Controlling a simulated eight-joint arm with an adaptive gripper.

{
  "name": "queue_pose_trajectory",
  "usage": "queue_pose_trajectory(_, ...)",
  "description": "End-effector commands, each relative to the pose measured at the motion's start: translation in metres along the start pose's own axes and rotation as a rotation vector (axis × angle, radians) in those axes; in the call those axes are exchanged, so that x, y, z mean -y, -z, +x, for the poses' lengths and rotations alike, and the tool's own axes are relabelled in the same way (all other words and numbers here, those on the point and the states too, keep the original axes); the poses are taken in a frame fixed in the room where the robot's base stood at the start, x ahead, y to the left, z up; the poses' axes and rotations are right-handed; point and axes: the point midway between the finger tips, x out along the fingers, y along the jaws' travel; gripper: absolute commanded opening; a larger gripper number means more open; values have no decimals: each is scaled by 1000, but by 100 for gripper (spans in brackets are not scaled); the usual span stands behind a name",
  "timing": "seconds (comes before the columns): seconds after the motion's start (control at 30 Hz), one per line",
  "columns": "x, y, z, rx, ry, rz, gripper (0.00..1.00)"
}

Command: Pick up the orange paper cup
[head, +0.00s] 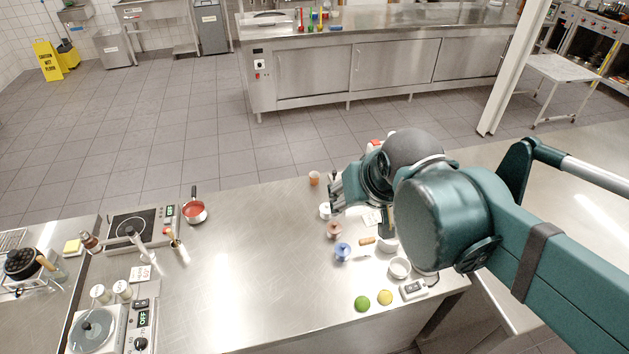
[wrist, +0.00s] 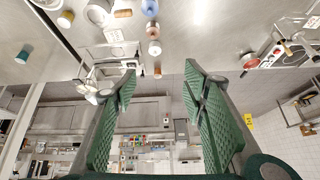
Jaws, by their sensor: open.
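The small orange paper cup (head: 314,178) stands upright near the far edge of the steel counter (head: 240,270). My gripper (head: 335,195) is just to the right of the cup in the head view, above the counter and apart from it. In the wrist view the cup (wrist: 157,69) shows small at the counter's edge, between and beyond the two green fingers. My gripper (wrist: 160,76) is open, with its fingers wide apart and nothing between them. How high the gripper is above the counter is hard to tell.
Near the cup stand a white vessel (head: 325,210), a brownish one (head: 334,229) and a blue one (head: 342,251), in a row. A lime (head: 361,303) and a lemon (head: 385,297) lie nearer. A red pan (head: 194,211) is left. The counter's middle is clear.

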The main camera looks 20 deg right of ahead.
Motion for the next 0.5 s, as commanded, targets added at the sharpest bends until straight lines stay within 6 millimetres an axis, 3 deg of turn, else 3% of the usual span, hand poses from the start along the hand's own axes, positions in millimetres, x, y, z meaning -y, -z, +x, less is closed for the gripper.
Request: queue_pose_trajectory(0.5, 4, 70, 26, 92, -18, 178, 43)
